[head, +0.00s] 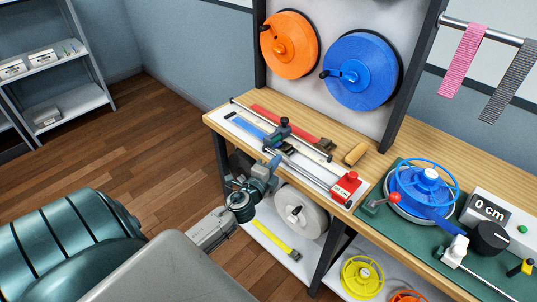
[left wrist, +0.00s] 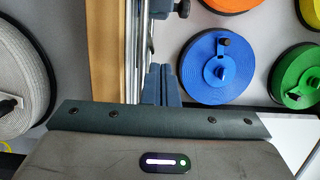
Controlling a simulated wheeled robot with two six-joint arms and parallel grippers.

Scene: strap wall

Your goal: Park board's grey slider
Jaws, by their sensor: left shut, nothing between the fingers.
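The white board (head: 240,120) lies on the wooden bench, with long metal rails along it. The grey slider (head: 281,132), with a dark knob on top, sits across the rails near the middle of the board. It also shows at the top edge of the left wrist view (left wrist: 163,9). My left gripper (head: 274,162) is at the bench's front edge, just in front of and below the slider in the picture. Its blue-grey fingers (left wrist: 159,84) are shut and empty, apart from the slider in the left wrist view. My right gripper is not in view.
A red block (head: 346,184) stands at the board's right end. A blue strap (head: 250,127) and a red strap (head: 285,122) lie along the board. A wooden-handled tool (head: 355,153) is behind it. A blue reel (head: 425,185) stands farther right. Floor at left is clear.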

